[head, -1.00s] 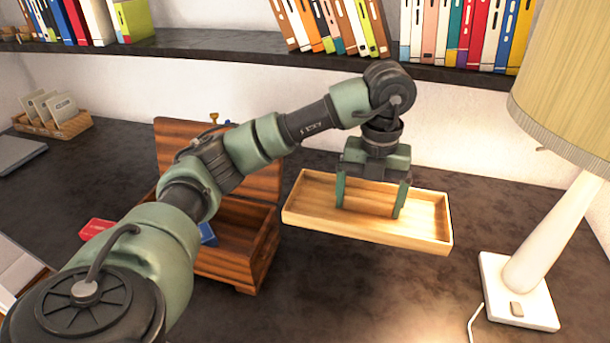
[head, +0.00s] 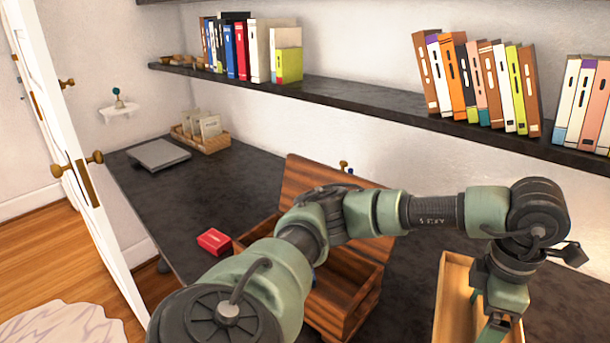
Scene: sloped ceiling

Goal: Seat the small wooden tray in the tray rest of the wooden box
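The small wooden tray (head: 453,270) is pale and long, and shows in part at the bottom right. The wooden box (head: 365,308) is dark and striped, left of the tray, with its lid (head: 312,187) raised at the back. My arm crosses in front of the box and hides much of its inside, so I cannot see the tray rest. My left gripper (head: 490,327) points down over the tray; the fingertips are hidden or cut off by the lower edge, so its opening and any hold on the tray cannot be told. My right gripper is not in view.
A small red box (head: 213,241) lies on the dark desk (head: 185,205) left of the wooden box. A laptop (head: 159,154) and a basket of cards (head: 203,130) stand farther back. A bookshelf (head: 360,99) runs above. The desk's left part is mostly clear. A door (head: 75,150) stands left.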

